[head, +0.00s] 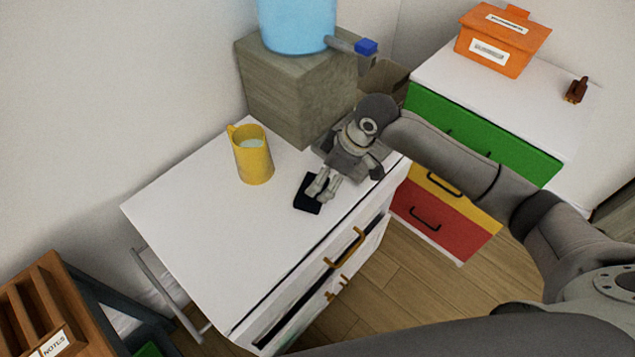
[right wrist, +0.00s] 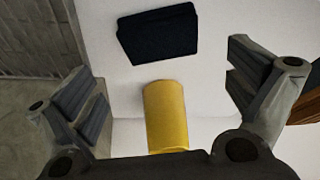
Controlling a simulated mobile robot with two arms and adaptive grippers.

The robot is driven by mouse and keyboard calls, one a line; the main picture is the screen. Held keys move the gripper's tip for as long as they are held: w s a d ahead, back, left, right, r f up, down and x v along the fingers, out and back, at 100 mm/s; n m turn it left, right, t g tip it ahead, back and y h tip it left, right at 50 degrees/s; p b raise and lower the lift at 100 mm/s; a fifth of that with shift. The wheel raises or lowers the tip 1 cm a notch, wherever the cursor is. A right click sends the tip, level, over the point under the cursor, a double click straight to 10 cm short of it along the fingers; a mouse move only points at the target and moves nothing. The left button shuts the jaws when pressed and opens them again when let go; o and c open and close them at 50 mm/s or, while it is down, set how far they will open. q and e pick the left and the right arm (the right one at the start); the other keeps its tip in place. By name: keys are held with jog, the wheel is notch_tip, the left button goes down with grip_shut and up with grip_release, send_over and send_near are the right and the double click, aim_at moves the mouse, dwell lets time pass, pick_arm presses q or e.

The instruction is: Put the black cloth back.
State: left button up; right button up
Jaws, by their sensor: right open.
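The black cloth (head: 307,196) lies flat, like a small folded pad, on the white cabinet top (head: 200,205). In the head view my right gripper (head: 320,186) reaches over it and hides part of it. In the right wrist view the cloth (right wrist: 158,35) lies beyond the fingers, near the top of the picture. There my right gripper (right wrist: 160,88) is open, fingers wide apart, with nothing held between them. I cannot tell the exact height of the fingers above the cloth. My left gripper is not in view.
A yellow mug (head: 253,160) stands on the cabinet left of the cloth. A stone-like block (head: 290,90) with a blue water container (head: 297,22) stands behind. An orange box (head: 500,42) sits on the coloured-drawer cabinet. The cabinet's front-left top is clear.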

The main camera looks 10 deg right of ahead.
jog(key=shift+v, duration=1.6)
jog(key=s+a+f+m, duration=0.1)
jog(key=s+a+f, duration=0.15)
jog(key=s, duration=0.25)
jog(key=s+a+f+m, duration=0.1)
jog(key=s+a+f, duration=0.15)
jog(key=s, duration=0.25)
jog(key=s+d+f+m+t+h, duration=0.1)
jog(key=s+d+f+m+h, duration=0.2)
jog(key=s+d+m, duration=0.65)
jog(key=s+d+f+n+g, duration=0.1)
jog(key=s+f, duration=0.2)
jog(key=f, duration=1)
jog(key=s+f+n, duration=0.2)
jog(key=s+f, duration=0.1)
jog(key=f, duration=1)
jog(key=s+d+f+g, duration=0.1)
jog(key=s+d+f, duration=0.2)
jog(key=s+f, duration=1.3)
jog(key=shift+s+f+g+h, duration=0.3)
jog(key=shift+s+h, duration=0.1)
jog(key=shift+s, duration=0.15)
